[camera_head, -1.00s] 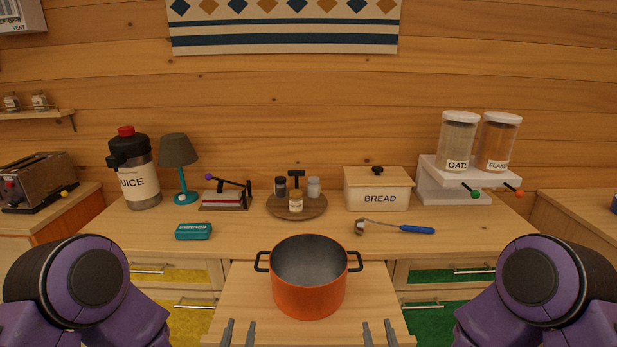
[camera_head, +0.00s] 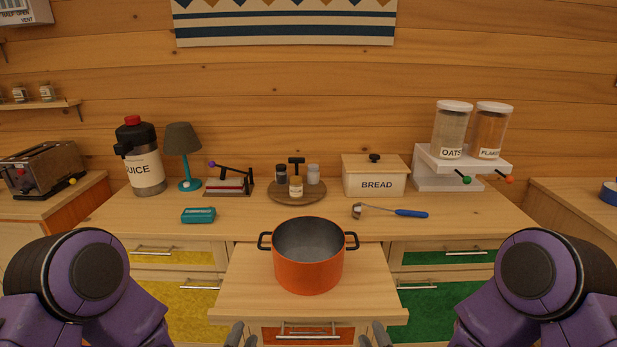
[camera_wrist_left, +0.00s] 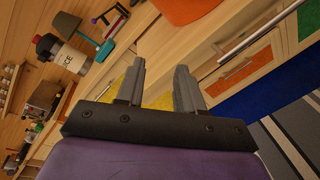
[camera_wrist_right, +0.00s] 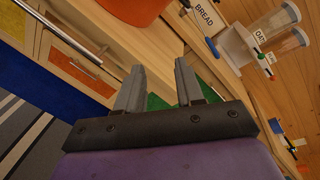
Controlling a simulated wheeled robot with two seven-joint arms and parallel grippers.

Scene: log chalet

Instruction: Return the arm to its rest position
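My left gripper (camera_head: 241,336) shows at the lower edge of the head view, left of centre. Its two grey fingers stand apart with nothing between them, as the left wrist view (camera_wrist_left: 158,85) also shows. My right gripper (camera_head: 374,337) is at the lower edge, right of centre. Its fingers are apart and empty in the right wrist view (camera_wrist_right: 158,85) too. Both grippers are in front of and below the pull-out board, touching nothing that I can see. Both purple arms are bent in a near mirror pose at either side.
An orange pot (camera_head: 308,268) stands on the pull-out board (camera_head: 245,285) between the arms. The counter (camera_head: 300,222) behind bears a ladle (camera_head: 400,212), a teal box (camera_head: 198,215), a juice jug (camera_head: 145,170), a lamp (camera_head: 183,140) and a bread box (camera_head: 376,182). Drawers lie below.

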